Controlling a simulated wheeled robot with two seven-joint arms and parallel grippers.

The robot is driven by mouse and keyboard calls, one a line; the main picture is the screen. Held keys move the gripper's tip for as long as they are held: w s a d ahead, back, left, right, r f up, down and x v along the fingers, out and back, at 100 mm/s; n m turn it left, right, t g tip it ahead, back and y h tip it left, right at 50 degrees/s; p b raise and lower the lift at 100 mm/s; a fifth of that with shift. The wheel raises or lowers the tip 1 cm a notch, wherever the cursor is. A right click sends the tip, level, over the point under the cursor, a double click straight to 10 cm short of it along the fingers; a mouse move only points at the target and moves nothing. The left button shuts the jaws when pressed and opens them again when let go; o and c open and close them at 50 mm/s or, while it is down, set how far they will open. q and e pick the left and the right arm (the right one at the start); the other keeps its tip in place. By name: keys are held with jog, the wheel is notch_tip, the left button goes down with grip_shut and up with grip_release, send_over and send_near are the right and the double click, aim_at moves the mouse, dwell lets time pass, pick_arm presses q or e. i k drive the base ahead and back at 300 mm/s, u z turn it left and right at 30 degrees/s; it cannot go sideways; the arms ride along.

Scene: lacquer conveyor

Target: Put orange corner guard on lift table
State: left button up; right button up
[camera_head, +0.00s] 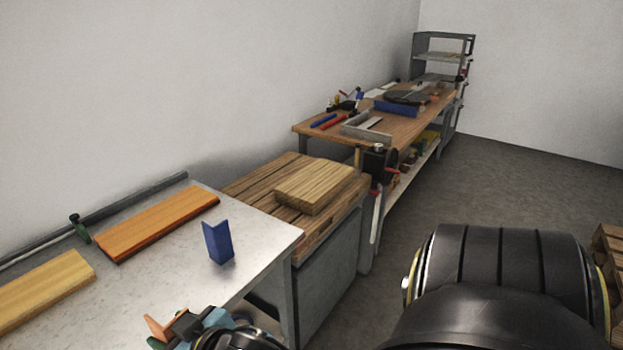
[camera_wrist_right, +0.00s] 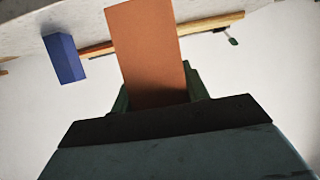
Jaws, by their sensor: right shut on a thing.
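The orange corner guard (camera_head: 158,327) is in my right gripper (camera_head: 180,331) at the bottom of the head view, beside the front of the grey-topped table (camera_head: 170,262). In the right wrist view the orange guard (camera_wrist_right: 147,55) stands up between the green fingers of the right gripper (camera_wrist_right: 158,98), which is shut on it. I cannot tell for sure which surface is the lift table. The grey-topped table and a grey unit with a wooden top (camera_head: 262,183) behind it are both in view. My left gripper is not in view.
A blue corner guard (camera_head: 217,243) stands on the grey top. An orange board (camera_head: 158,224), a yellow board (camera_head: 42,288) and a green clamp-like tool (camera_head: 79,228) lie farther left. Stacked wood (camera_head: 315,184) sits on the wooden top. A cluttered workbench (camera_head: 400,128) stands beyond.

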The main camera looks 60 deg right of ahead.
aim_at(304, 221)
jog(key=z, duration=3)
jog(key=i, duration=3.25)
jog(key=u, duration=4.5)
